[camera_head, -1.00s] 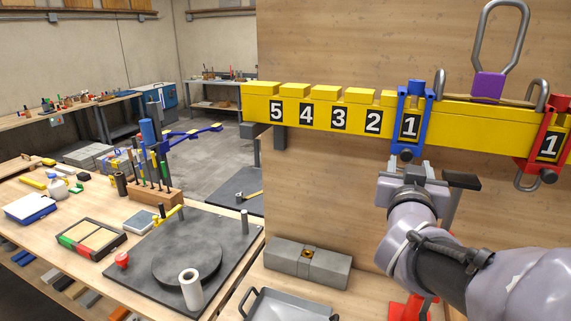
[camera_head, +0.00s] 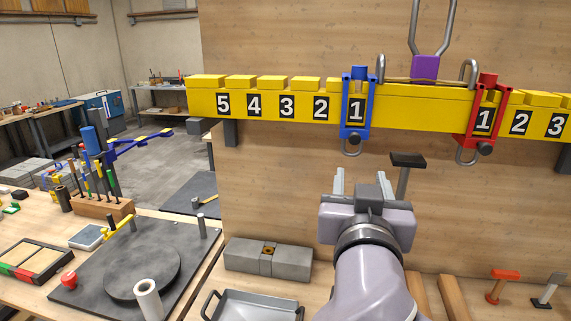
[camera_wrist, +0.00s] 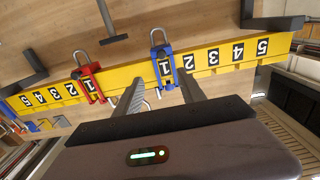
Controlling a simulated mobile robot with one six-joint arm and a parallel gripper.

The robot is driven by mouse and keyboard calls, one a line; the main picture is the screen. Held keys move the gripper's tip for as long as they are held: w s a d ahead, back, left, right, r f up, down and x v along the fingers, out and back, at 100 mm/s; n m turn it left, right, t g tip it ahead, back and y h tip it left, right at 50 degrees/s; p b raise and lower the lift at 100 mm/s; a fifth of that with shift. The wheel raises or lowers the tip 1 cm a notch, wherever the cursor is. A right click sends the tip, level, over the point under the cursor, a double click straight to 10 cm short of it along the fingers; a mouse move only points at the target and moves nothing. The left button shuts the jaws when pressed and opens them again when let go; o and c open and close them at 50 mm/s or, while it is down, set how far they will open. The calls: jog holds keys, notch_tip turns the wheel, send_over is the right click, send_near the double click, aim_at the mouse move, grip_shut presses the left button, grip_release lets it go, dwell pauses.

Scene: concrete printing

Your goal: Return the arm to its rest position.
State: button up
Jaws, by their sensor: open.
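My gripper (camera_head: 361,184) is in front of the wooden board, below the yellow numbered beam (camera_head: 270,106). Its two fingers are apart and point up, with nothing between them. The blue clamp (camera_head: 345,105) sits on the beam at the left 1, above my gripper and apart from it. The red clamp (camera_head: 473,118) sits on the beam at the right 1. In the wrist view my open fingers (camera_wrist: 158,88) reach toward the beam, which shows upside down with the red clamp (camera_wrist: 90,86) and blue clamp (camera_wrist: 161,66).
A purple block (camera_head: 425,68) with a grey loop stands between the clamps. A dark-topped post (camera_head: 408,160) is close to the right of my gripper. Grey blocks (camera_head: 265,260) and a metal tray (camera_head: 255,305) lie below on the left. A workbench with a dark plate (camera_head: 95,255) is further left.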

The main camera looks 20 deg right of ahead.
jog(key=w+a+f+n+g+y+b, duration=0.15)
jog(key=a+f+n+y+b, duration=0.25)
jog(key=a+f+y+b, duration=0.95)
jog(key=s+a+f+g, duration=0.2)
jog(key=s+f+g, duration=0.2)
jog(key=f, duration=0.6)
jog(key=s+a+f+m+g+h, duration=0.1)
jog(key=s+a+f+g, duration=0.1)
jog(key=s+f, duration=0.5)
notch_tip(320, 180, down, 3)
jog(key=shift+s+a+r+m+g, duration=0.15)
jog(key=shift+s+a+m+g, duration=0.2)
jog(key=shift+g, duration=0.5)
jog(key=shift+w+h, duration=0.1)
jog(key=shift+h, duration=0.15)
